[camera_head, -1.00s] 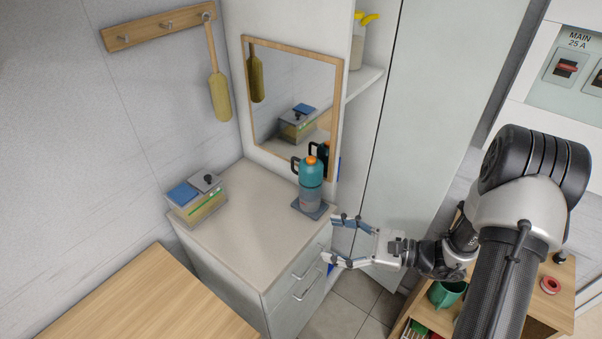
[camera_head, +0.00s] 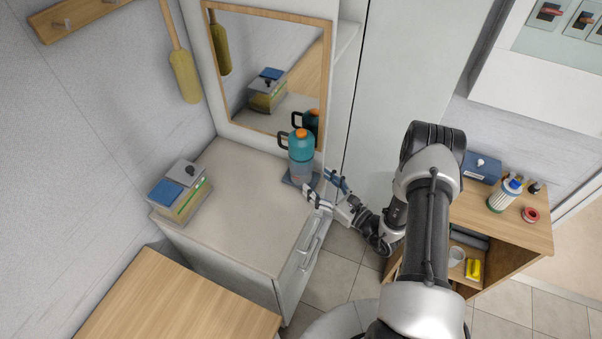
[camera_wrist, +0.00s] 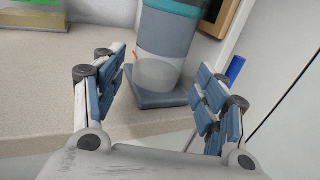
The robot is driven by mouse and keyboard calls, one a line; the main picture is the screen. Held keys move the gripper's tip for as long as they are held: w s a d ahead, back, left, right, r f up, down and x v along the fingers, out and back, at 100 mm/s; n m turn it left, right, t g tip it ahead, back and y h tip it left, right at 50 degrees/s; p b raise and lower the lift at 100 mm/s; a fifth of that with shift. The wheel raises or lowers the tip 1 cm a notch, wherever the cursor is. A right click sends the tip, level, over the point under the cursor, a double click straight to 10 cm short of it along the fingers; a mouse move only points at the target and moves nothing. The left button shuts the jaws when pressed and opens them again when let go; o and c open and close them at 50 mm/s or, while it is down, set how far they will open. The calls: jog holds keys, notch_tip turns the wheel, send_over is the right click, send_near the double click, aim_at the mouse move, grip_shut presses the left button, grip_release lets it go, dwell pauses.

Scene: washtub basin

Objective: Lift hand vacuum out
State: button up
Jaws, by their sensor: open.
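The hand vacuum (camera_head: 300,152) is a teal and grey upright body with a black side handle and an orange top. It stands on a dark blue-grey base (camera_head: 290,181) at the counter's back right, beside the mirror. In the wrist view the lower part of the vacuum (camera_wrist: 168,50) rises from its square base (camera_wrist: 158,97); its top is cut off. My gripper (camera_head: 320,184) is open at the counter's right edge, just in front of the vacuum. In the wrist view my fingers (camera_wrist: 160,85) spread on either side of it, with nothing gripped.
A box with blue and grey lids (camera_head: 180,190) stands on the counter's left side. The counter (camera_head: 235,215) between is clear. A framed mirror (camera_head: 268,75) hangs behind. A wooden shelf unit (camera_head: 500,220) with several items is at right. A wooden table (camera_head: 180,305) is at front left.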

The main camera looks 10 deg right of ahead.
aim_at(301, 169)
jog(key=x, duration=0.4)
jog(key=b+x, duration=0.1)
jog(key=x, duration=0.3)
jog(key=shift+w+f, duration=0.25)
jog(key=shift+c, duration=0.3)
jog(key=c, duration=0.9)
jog(key=shift+r, duration=0.1)
